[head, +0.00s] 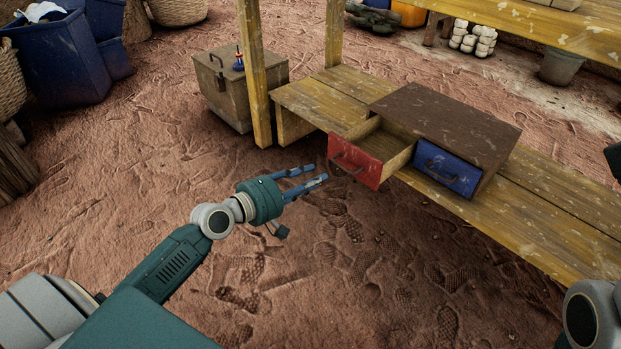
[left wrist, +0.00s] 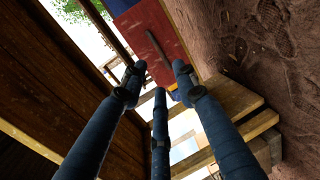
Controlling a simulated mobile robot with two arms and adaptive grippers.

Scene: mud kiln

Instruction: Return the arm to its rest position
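My left gripper (head: 315,174) is open and empty, reaching toward the red drawer front and apart from it. In the left wrist view its fingers (left wrist: 159,80) are spread with nothing between them. The red drawer (head: 362,160) with a dark handle is pulled out of the brown cabinet (head: 450,118); the part of its inside that shows looks empty. Its red front also shows beyond the fingers in the left wrist view (left wrist: 150,45). The blue drawer (head: 446,168) beside it is shut. Parts of my right arm show at the right edge; its gripper is out of view.
The cabinet stands on a yellow wooden bench (head: 560,228) with upright posts. A brown chest (head: 236,88) with a small blue object (head: 238,62) on top stands behind a post. Blue bins (head: 62,62) and baskets are at the back left. The footprinted earth floor around my left arm is clear.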

